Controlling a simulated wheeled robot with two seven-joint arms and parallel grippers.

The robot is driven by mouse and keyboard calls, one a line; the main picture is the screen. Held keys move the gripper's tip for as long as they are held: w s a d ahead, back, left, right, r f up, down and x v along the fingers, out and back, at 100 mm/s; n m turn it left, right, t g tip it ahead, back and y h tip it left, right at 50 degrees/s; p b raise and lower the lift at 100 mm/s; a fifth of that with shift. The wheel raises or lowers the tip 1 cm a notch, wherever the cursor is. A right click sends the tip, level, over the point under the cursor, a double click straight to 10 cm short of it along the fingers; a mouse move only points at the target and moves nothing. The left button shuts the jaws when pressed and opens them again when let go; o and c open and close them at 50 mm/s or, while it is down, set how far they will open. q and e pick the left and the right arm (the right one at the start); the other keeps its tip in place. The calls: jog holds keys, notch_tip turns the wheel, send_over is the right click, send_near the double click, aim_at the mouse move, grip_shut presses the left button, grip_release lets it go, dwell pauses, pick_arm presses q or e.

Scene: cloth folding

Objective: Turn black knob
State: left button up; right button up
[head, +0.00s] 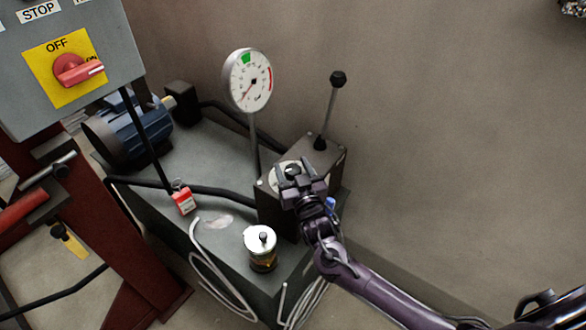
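The black knob (292,169) sits on a pale round dial plate on the front of a dark valve block (332,160). My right gripper (293,182) comes in from the lower right and is right at the knob, overlapping it in the picture. The gripper hides much of the knob and its plate. I cannot tell whether its fingers touch or clasp the knob. My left gripper is not in view.
A lever with a black ball (338,79) rises from the block. A round gauge (248,80) stands behind. A grey box with a red OFF switch (78,70), a blue motor (135,132), a red tag (184,200) and a filler cap (261,238) are at left. The right wall is bare.

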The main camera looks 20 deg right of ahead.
jog(key=shift+s+f, duration=0.1)
jog(key=shift+s, duration=0.45)
jog(key=s, duration=0.6)
jog(key=shift+s, duration=0.4)
